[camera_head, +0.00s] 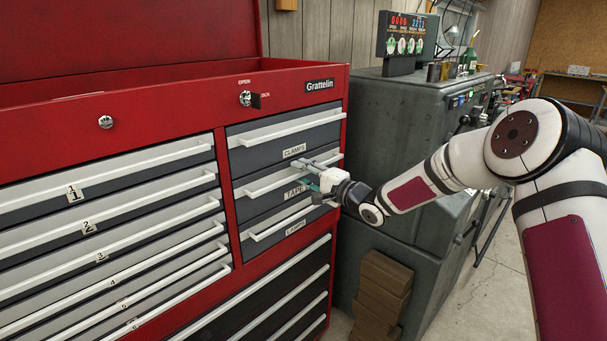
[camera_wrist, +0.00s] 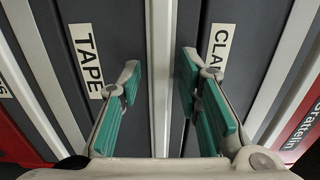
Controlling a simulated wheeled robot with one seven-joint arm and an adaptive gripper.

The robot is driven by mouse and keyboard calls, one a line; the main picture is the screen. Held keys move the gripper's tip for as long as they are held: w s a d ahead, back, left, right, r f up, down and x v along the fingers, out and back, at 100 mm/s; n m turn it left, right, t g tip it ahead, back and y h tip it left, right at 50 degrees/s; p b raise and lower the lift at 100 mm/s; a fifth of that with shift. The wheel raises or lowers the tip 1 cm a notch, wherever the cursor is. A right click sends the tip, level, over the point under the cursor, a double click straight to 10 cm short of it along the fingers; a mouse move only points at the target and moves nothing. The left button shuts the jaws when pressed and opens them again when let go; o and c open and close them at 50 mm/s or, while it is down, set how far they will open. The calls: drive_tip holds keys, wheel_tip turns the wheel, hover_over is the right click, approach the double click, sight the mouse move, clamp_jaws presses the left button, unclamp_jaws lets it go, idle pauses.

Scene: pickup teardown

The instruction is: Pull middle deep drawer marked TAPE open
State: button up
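The TAPE drawer (camera_head: 268,204) is the middle one in the red chest's short right-hand stack and looks shut. Its white label (camera_wrist: 86,60) also shows in the wrist view. Its pale bar handle (camera_head: 268,185) runs along the drawer top, between the CLAMPS and TAPE labels. My gripper (camera_head: 312,172) is at the right part of this handle. In the wrist view, the handle (camera_wrist: 161,50) passes between the two green-padded fingers of my gripper (camera_wrist: 158,85). The fingers are spread, with a gap to the handle on the left and a narrower one on the right.
The CLAMPS drawer (camera_head: 285,137) is directly above and another short drawer (camera_head: 262,243) is below. Numbered drawers (camera_head: 100,210) fill the left. A grey machine (camera_head: 415,130) stands close at the right, with stacked brown boxes (camera_head: 383,285) at its foot.

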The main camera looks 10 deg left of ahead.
drive_tip(key=shift+c, duration=0.6)
clamp_jaws()
drive_tip(key=shift+s, duration=0.1)
drive_tip(key=p+v, duration=0.8)
drive_tip(key=v, duration=2.1)
drive_tip(key=shift+f, duration=0.1)
drive_tip(key=shift+o, duration=0.6)
unclamp_jaws()
